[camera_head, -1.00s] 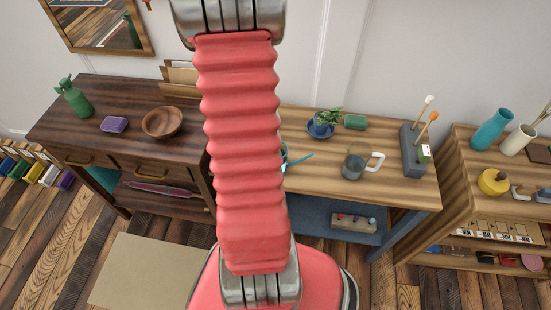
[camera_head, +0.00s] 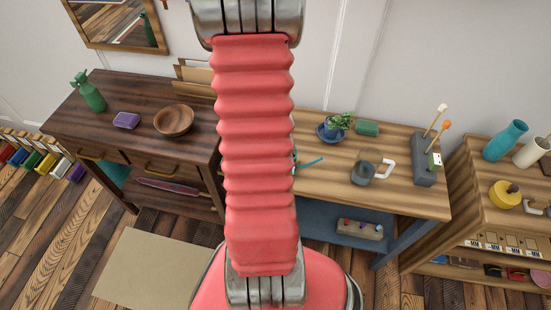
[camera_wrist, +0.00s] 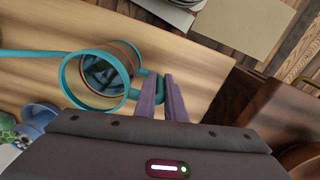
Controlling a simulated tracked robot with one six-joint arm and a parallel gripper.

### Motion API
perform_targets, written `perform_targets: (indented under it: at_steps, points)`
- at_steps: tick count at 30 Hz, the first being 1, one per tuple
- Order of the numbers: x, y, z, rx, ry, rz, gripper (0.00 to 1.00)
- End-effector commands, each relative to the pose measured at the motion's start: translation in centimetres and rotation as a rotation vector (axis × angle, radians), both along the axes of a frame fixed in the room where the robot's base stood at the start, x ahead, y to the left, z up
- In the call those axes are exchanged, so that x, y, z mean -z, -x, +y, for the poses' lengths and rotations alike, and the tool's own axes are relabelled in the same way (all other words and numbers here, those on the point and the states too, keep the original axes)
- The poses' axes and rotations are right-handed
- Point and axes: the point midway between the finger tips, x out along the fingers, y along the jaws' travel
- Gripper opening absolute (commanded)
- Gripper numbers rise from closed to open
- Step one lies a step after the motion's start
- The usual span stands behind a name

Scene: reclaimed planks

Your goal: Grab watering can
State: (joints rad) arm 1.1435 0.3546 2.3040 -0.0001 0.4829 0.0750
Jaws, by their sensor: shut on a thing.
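The teal watering can (camera_wrist: 125,52), with its round open top facing the camera, shows in the wrist view above the light wooden table top. Its long spout extends to the left and its handle is on the right. My gripper (camera_wrist: 160,82) is shut on the handle, a finger to each side of it. In the head view my arm hides the gripper and most of the can; only the thin teal spout (camera_head: 309,163) shows beside the arm. I cannot tell whether the can touches the table.
A dark desk (camera_head: 75,120) with a wooden bowl (camera_head: 173,121) stands left. A shelf is at right.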

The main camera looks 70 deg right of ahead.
Motion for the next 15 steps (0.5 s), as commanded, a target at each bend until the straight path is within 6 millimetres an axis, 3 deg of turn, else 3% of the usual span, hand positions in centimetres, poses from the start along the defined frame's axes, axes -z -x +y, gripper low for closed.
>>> perform_targets:
  at_steps: [15]
  points:
    - [-1.3, 0.0, -0.1, 0.000, 0.002, -0.001, 0.00]
